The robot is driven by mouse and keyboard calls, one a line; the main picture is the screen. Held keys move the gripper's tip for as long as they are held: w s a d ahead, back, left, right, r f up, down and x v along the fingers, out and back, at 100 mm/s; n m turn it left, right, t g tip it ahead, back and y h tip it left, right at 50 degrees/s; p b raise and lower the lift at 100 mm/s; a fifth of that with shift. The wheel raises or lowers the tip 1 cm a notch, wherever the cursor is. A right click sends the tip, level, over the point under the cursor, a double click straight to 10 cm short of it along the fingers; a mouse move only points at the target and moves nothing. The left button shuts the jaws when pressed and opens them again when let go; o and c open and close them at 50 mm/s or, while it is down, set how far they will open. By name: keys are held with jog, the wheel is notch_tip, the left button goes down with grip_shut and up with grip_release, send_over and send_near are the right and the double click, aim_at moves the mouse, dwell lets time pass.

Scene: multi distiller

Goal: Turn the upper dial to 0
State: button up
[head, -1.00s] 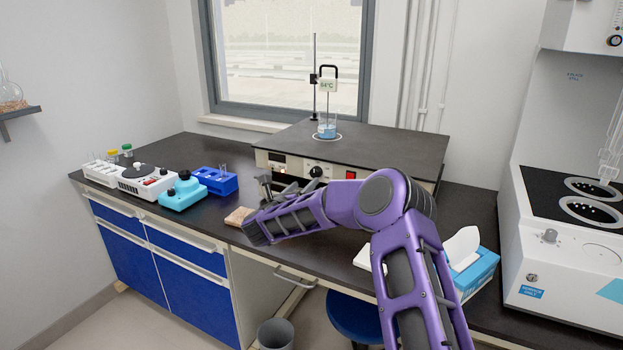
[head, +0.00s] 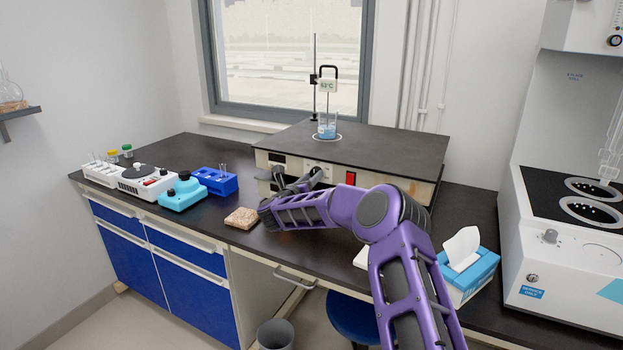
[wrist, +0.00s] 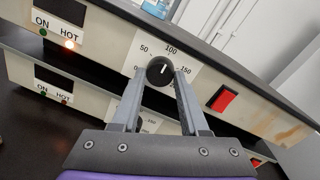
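The upper dial (wrist: 160,69) is a round black knob on the cream front panel of the hotplate unit (wrist: 120,40). Its white mark points up and slightly right, near the printed 100. Labels 50, 100 and 150 show around it; the 0 label is partly covered by the left finger. My gripper (wrist: 161,76) has its fingertips on either side of this dial, with the dial between them. I cannot tell whether they touch it. The head view shows the fingers (head: 297,180) spread apart in front of the panel.
A red switch (wrist: 222,98) sits right of the dial. A beaker (head: 327,128) with blue liquid stands on the unit below a thermometer stand. A brown block (head: 241,218) lies left of my arm; a tissue box (head: 470,275) stands right. The "HOT" lamp (wrist: 69,44) is lit.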

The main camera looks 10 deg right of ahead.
grip_shut()
jog(key=shift+n, duration=0.3)
jog(key=n, duration=0.5)
jog(key=shift+r, duration=0.1)
jog(key=n+p, duration=0.1)
jog(key=n, duration=0.4)
jog(key=shift+a+g, duration=0.1)
jog(key=shift+g, duration=0.3)
jog(key=n+p, duration=0.2)
jog(key=n, duration=0.4)
jog(key=shift+r+n+h, duration=0.1)
jog(key=shift+n+h, duration=0.2)
jog(key=n+p, duration=0.2)
jog(key=n, duration=0.3)
jog(key=shift+g, duration=0.4)
jog(key=shift+n+h+p, duration=0.3)
jog(key=shift+n, duration=0.2)
